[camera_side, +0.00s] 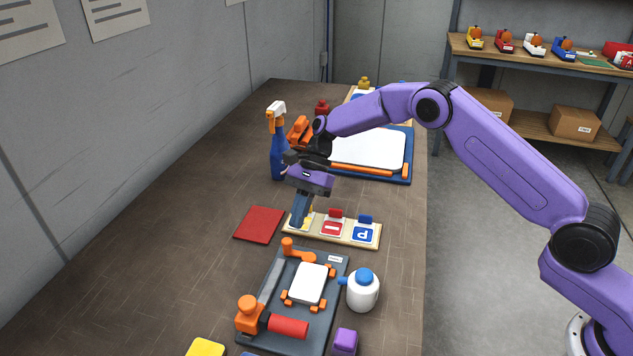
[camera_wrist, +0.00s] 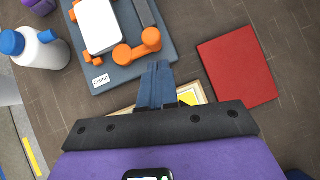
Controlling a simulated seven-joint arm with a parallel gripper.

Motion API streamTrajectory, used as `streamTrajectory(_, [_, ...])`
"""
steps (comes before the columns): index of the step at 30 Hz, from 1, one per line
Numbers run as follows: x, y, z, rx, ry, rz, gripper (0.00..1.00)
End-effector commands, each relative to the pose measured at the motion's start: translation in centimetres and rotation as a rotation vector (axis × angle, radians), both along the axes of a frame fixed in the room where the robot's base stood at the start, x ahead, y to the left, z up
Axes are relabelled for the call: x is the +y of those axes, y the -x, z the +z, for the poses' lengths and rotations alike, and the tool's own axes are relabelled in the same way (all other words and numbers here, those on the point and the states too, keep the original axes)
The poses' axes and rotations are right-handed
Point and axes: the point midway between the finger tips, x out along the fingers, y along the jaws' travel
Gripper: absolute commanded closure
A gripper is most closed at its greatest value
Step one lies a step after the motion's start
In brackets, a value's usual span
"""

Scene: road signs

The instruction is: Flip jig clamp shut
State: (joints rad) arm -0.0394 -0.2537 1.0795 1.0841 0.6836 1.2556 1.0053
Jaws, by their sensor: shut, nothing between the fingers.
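The jig (camera_side: 313,322) is a dark blue-grey plate on the near part of the table; it also shows in the wrist view (camera_wrist: 130,72). A white blank (camera_side: 309,283) lies flat on it between orange corner blocks. The clamp has an orange pivot block (camera_side: 248,314), a red handle (camera_side: 288,326) lying low to the right, and a grey bar (camera_side: 271,281) along the left. An orange piece (camera_wrist: 137,47) sits at the jig's far end. My gripper (camera_side: 299,222) is shut and empty, pointing down beyond the jig, over the sign rack's left end, apart from the clamp.
The sign rack (camera_side: 343,239) holds small signs, its yellow one partly hidden by my fingers. A red square (camera_side: 259,225) lies left of it. A white bottle with a blue cap (camera_side: 363,290) stands right of the jig. A spray bottle (camera_side: 278,150) and a whiteboard (camera_side: 368,148) are farther back.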

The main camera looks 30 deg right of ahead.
Motion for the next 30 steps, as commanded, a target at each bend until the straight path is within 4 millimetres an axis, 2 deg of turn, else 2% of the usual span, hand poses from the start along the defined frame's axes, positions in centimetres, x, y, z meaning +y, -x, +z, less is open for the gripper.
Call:
streamTrajectory(3, [-1.8,-1.4,1.0,-0.003,-0.001,-0.002,1.00])
streamTrajectory(9, [-3.9,-2.9,4.5,-0.004,-0.001,-0.002,1.00])
streamTrajectory(15, [-5.4,-4.0,6.9,-0.002,-0.001,-0.002,1.00])
streamTrajectory(21, [-6.1,-4.4,8.0,0.001,-0.001,-0.001,1.00])
streamTrajectory(30, [-6.3,-4.5,8.2,0.002,0.000,0.000,1.00])
